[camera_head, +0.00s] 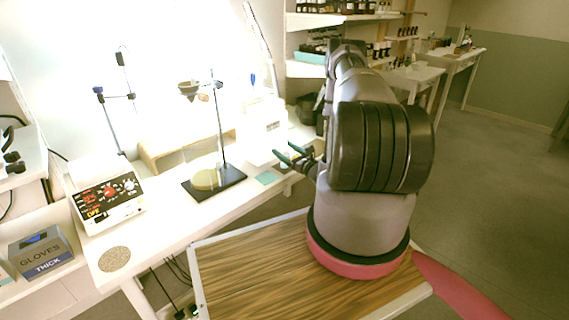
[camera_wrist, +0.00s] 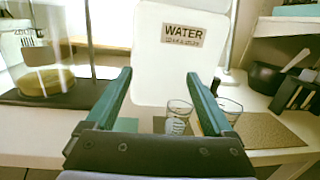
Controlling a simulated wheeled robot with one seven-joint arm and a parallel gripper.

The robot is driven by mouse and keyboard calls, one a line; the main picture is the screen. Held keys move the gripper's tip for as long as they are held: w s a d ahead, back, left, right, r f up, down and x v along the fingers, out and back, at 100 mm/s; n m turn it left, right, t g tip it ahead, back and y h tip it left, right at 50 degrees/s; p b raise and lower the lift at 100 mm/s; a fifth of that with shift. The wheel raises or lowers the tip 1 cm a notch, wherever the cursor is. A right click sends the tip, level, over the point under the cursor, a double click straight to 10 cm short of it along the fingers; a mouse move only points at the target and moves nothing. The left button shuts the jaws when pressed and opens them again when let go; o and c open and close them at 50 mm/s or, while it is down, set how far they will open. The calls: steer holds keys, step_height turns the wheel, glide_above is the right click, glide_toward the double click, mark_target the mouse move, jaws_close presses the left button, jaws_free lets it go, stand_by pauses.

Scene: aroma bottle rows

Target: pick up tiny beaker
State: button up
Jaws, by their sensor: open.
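My gripper (camera_wrist: 159,73) is open and empty in the wrist view, its two green fingers spread and pointing towards the bench. A small clear glass beaker (camera_wrist: 178,118) with markings stands on the bench, showing between the fingers close to the right one. A second clear glass vessel (camera_wrist: 230,108) stands to its right, partly hidden behind the right finger. I cannot tell for certain which is the tiny beaker. In the head view my gripper (camera_head: 290,154) hangs by the bench's right front edge, and the glassware there is mostly hidden.
A large white container labelled WATER (camera_wrist: 150,65) stands right behind the beakers. A stand with a black base (camera_head: 232,183) is to the left. A brown mat (camera_wrist: 270,130) and black holder (camera_wrist: 295,95) are to the right. A wooden-topped table (camera_head: 225,270) is in front.

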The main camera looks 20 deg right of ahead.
steer(key=s+d+f+m+h, duration=0.3)
steer(key=s+d+f+h, duration=0.1)
steer(key=f, duration=0.4)
steer(key=shift+h, duration=0.3)
steer(key=w, duration=0.6)
steer(key=shift+a, duration=0.3)
steer(key=w, duration=0.5)
steer(key=shift+a+f, duration=0.15)
steer(key=shift+a, duration=0.2)
jaws_close()
